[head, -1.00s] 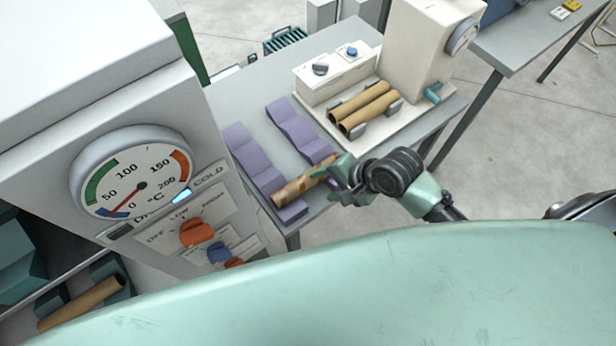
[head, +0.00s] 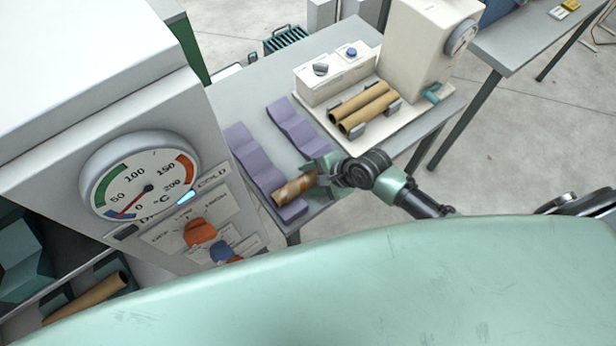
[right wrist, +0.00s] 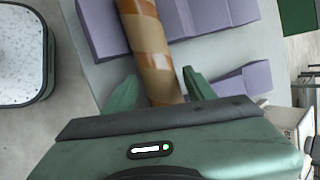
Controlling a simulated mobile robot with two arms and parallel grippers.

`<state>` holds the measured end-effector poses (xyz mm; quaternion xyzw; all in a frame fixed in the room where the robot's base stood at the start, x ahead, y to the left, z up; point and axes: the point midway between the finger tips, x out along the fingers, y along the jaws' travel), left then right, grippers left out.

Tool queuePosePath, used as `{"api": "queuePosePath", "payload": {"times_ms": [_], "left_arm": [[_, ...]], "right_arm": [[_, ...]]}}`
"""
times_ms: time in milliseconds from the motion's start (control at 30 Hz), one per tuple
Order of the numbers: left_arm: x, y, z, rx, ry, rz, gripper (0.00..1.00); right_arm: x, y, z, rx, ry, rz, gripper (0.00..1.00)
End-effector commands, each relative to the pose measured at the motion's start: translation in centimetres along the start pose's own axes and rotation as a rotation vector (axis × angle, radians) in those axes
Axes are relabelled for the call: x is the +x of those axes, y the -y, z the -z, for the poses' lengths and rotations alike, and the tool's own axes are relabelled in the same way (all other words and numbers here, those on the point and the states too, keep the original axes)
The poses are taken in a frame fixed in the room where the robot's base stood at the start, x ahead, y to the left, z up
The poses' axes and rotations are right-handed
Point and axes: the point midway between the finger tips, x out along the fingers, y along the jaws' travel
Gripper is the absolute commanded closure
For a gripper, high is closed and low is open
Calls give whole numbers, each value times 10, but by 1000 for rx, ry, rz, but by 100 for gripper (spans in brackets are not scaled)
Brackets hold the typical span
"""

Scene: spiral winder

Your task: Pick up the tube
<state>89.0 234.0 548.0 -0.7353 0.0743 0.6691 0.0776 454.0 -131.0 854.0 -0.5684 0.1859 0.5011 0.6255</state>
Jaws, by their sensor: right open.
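A brown tube (head: 294,189) with lighter and darker spiral bands lies across the purple grooved rests (head: 256,165) near the table's front corner. It also shows in the right wrist view (right wrist: 150,50), running up from between the fingers. My right gripper (head: 326,172) is open at the tube's right end. In the right wrist view its green fingers (right wrist: 160,88) stand on either side of the tube, with gaps seen beside it. The tube's near end is hidden behind the gripper body. My left gripper is not in view.
A cream winder (head: 425,45) with two plain tubes (head: 364,107) on rollers stands at the table's back right. A white oven-like box with a dial (head: 140,175) stands close at left. Another tube (head: 88,298) lies at lower left. Open floor (head: 520,150) is at right.

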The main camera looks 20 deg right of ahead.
Motion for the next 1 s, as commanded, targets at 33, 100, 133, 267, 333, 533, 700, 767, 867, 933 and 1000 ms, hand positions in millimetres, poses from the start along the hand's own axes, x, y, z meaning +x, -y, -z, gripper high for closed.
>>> {"api": "queuePosePath", "payload": {"times_ms": [33,100,133,267,333,533,700,767,867,933,1000], "left_arm": [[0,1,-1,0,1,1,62],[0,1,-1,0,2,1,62],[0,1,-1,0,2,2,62],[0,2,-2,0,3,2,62],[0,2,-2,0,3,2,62],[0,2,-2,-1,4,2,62],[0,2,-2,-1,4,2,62],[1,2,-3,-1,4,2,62],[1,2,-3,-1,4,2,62],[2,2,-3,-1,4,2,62],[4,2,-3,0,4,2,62]], "right_arm": [[0,0,0,0,0,0,45],[0,0,0,0,0,0,45],[0,0,0,0,0,0,45],[0,0,0,0,0,0,73],[0,0,0,0,0,0,92],[0,0,0,0,0,0,97],[-4,2,-2,0,1,0,100],[-7,5,-3,1,1,2,100],[-18,12,-6,0,1,3,100],[-29,20,-11,-2,1,4,100],[-45,30,-16,-3,2,7,100]]}}
